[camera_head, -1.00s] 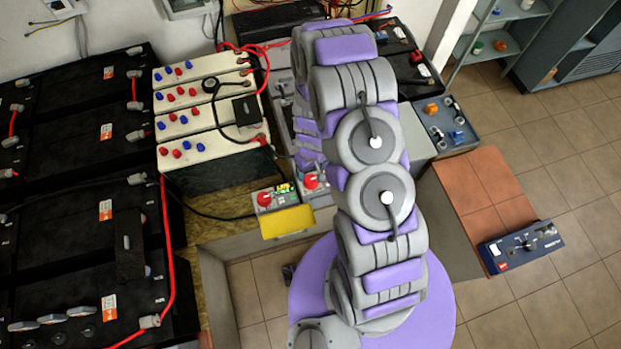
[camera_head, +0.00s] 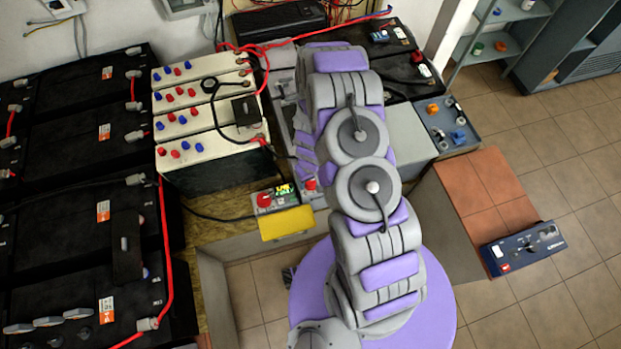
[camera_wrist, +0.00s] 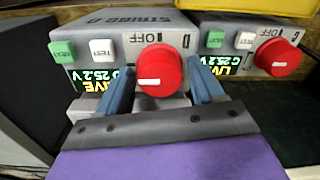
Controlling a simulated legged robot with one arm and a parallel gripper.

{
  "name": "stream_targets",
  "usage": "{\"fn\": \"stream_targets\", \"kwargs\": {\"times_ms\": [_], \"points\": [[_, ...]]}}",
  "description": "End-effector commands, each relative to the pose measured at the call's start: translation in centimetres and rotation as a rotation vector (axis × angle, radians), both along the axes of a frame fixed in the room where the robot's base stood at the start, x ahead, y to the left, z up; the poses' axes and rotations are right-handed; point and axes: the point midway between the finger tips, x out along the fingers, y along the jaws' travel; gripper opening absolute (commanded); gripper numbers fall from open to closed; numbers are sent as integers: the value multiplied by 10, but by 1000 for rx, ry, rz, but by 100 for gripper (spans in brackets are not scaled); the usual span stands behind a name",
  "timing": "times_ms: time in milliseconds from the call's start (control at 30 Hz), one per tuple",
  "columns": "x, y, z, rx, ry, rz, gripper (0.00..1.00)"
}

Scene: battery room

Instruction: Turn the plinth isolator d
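The plinth isolator d is a grey box (camera_wrist: 105,28) marked "STRING D" in the wrist view, with a lit "LIVE" display reading D 25.2 V. Its round red knob (camera_wrist: 158,72) has a white mark pointing left in the picture. My gripper (camera_wrist: 163,90) is open, with one blue-grey finger on each side of this knob; I cannot tell whether either touches it. In the head view a red knob (camera_head: 310,184), likely the same one, shows beside my arm.
A similar isolator marked C (camera_wrist: 225,25) stands close on the right in the wrist view, with its own red knob (camera_wrist: 278,58). A yellow piece (camera_head: 287,222) is in front of it. Cream batteries (camera_head: 205,120) stand left, and a tiled plinth (camera_head: 478,190) right.

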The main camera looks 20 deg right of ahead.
Motion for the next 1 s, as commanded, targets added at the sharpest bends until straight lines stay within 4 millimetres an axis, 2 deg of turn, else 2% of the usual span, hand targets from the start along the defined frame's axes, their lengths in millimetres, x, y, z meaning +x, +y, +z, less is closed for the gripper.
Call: {"fn": "stream_targets", "kwargs": {"times_ms": [67, 467, 767, 1000], "points": [[0, 0, 0, 0, 0, 0, 59], [0, 0, 0, 0, 0, 0, 21], [0, 0, 1, 0, 1, -35, 20], [-1, 0, 1, -1, 2, -169, 20]]}}
